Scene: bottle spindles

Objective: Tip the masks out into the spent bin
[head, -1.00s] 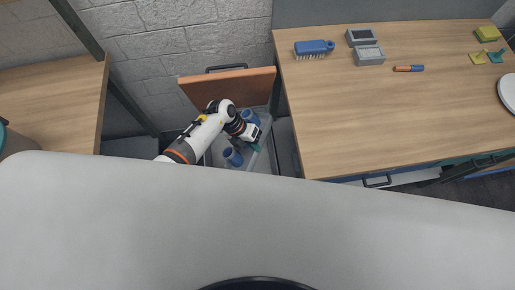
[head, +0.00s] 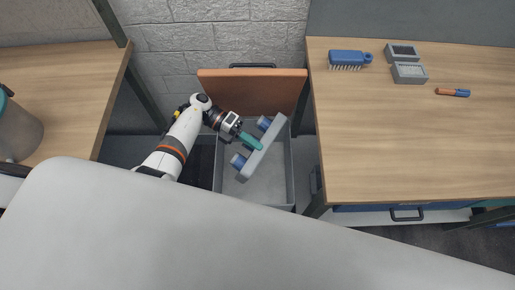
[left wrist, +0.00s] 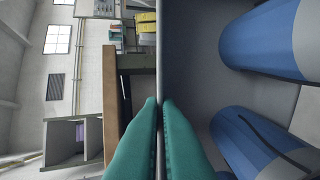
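My left gripper (head: 249,140) is shut on the edge of a grey tray (head: 262,148), its teal fingers on both sides of the thin wall. The tray is steeply tilted over the open grey bin (head: 275,190). In the left wrist view, the fingers (left wrist: 160,135) pinch the wall (left wrist: 177,60), with the blue cylinders (left wrist: 255,140) to the right. I cannot make out any masks. My right gripper is not in view.
A wooden table (head: 420,140) at right holds a blue brush (head: 348,58), grey boxes (head: 408,72) and a marker (head: 453,92). Another wooden table (head: 75,80) stands at left.

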